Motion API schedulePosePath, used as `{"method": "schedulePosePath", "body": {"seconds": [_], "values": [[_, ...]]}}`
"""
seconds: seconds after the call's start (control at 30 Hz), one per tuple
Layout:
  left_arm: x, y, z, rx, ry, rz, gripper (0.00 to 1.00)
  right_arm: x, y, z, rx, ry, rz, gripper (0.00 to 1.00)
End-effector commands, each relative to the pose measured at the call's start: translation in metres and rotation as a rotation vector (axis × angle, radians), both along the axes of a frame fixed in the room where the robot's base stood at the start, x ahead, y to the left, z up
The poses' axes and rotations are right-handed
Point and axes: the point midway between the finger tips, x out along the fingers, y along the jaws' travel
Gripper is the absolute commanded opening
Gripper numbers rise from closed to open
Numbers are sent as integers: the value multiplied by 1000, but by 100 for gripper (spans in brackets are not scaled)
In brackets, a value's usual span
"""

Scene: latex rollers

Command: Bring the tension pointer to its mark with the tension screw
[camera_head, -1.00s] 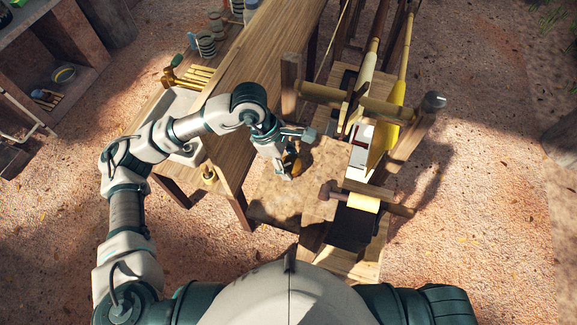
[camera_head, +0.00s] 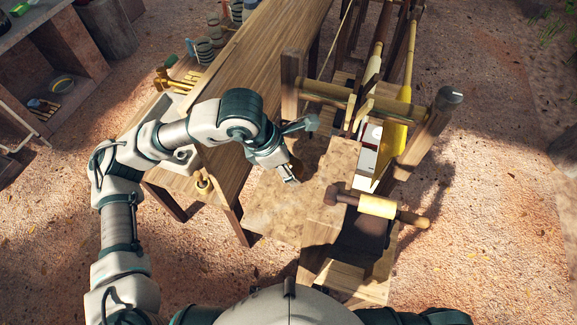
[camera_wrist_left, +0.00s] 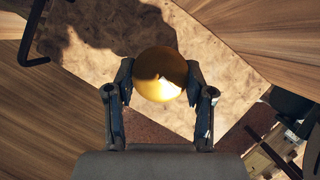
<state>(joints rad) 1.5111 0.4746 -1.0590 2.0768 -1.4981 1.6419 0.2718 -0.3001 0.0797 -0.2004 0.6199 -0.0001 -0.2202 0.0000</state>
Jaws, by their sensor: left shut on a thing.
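My left gripper (camera_head: 292,174) reaches in from the left and is over the tan board beside the roller frame. In the left wrist view its two fingers (camera_wrist_left: 160,92) are shut on a round brass knob (camera_wrist_left: 158,72), one finger on each side. In the head view the knob is mostly hidden by the gripper. I cannot tell from these frames how it joins the machine. A white panel (camera_head: 368,160) with small dark red parts sits in the roller frame. I cannot make out the tension pointer or its mark. My right gripper is out of view.
A tan board (camera_head: 268,205) lies under the gripper. Open ground is at the right.

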Motion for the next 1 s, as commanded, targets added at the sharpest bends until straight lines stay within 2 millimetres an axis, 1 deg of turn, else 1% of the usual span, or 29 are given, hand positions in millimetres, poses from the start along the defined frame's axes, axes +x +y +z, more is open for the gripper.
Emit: {"method": "schedulePosePath", "body": {"seconds": [0.33,0.37,0.4,0.43,0.67,0.77,0.87,0.97,1.0], "values": [[1,0,1,-1,-4,5,18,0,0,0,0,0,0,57],[1,0,1,-1,-4,5,61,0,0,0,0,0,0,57],[1,0,1,-1,-4,5,71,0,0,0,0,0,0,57],[1,0,1,-1,-4,5,78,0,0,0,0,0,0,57],[0,0,1,0,-3,2,78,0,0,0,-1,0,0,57],[0,0,2,0,-3,2,78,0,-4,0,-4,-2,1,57],[-1,3,9,-1,-4,2,78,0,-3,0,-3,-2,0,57],[-2,9,25,-2,-5,3,78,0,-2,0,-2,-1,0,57],[-2,13,33,-2,-6,3,78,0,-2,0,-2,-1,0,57]]}}
